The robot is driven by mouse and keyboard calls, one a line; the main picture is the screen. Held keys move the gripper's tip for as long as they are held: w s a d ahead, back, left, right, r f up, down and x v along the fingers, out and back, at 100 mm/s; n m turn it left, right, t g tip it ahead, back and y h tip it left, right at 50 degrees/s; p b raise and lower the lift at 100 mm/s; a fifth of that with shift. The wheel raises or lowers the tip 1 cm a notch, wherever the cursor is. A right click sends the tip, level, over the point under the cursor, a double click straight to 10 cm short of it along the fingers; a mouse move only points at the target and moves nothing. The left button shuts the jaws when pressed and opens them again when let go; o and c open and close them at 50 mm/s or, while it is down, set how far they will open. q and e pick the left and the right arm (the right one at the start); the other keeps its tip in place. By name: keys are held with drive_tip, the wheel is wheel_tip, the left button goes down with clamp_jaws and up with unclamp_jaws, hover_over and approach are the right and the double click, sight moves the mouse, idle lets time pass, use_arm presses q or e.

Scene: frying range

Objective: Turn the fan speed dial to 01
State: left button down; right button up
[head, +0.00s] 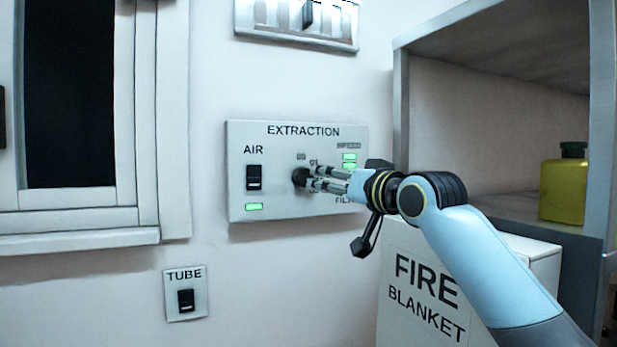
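The extraction panel (285,212) is a grey plate on the wall, labelled EXTRACTION, AIR and, partly covered, SPEED. The fan speed dial (299,177) is a small dark round knob in its middle. Marks show around it, but the gripper covers some and the dial's pointer cannot be made out. My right gripper (308,178) reaches in from the right with its fingertips at the dial, one finger above the other. The view does not show clearly whether they grip it. My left gripper is not in view.
An AIR rocker switch (254,178) sits left of the dial, above a green light. A TUBE switch (186,300) is lower left. A fire blanket box (400,262) and a shelf (400,110) with a yellow bottle (563,188) stand right. Another panel (290,31) is above.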

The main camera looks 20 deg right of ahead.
sight(307, 178)
drive_tip(key=w, duration=0.3)
drive_tip(key=w+a+p, duration=0.1)
drive_tip(key=w, duration=0.3)
drive_tip(key=w+p, duration=0.1)
drive_tip(key=w, duration=0.3)
drive_tip(key=shift+a+r, duration=0.1)
drive_tip(key=shift+a, duration=0.05)
drive_tip(key=shift+c, duration=0.3)
drive_tip(key=c, duration=1.1)
